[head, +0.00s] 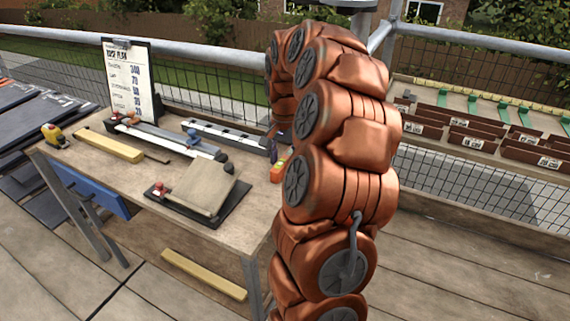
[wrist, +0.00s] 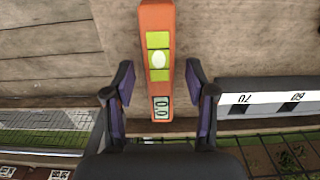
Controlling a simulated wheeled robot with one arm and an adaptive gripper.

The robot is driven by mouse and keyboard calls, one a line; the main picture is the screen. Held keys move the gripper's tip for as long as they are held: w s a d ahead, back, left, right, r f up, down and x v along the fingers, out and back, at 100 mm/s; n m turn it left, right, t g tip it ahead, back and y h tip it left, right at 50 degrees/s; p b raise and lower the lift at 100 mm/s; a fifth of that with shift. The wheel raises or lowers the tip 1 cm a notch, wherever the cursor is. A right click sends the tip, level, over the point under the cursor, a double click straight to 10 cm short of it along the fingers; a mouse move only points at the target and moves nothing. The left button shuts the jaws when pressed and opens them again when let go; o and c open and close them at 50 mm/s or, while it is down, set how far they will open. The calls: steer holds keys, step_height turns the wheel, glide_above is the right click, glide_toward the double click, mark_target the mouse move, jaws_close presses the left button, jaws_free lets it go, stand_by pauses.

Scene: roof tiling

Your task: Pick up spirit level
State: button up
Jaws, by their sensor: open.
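The spirit level is an orange bar with yellow-green windows, a pale round vial and a small display reading 0.0. In the wrist view the spirit level (wrist: 157,22) lies lengthwise on the bench top. In the head view the spirit level (head: 277,172) shows only partly at the bench's right end, beside my arm. My gripper (wrist: 159,80) is open, with one purple-padded finger on each side of the level and a visible gap on both sides. In the head view my gripper is mostly hidden behind my arm.
The wooden bench (head: 75,150) also holds a tile on a black board (head: 203,185), a yellow bar (head: 108,145), a tape measure (head: 54,136) and a clipboard (head: 131,80). A marked ruler (wrist: 270,97) lies right of the level in the wrist view. A mesh railing runs behind.

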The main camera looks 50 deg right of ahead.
jaws_close()
stand_by(0.4)
steer(key=shift+r, duration=0.1)
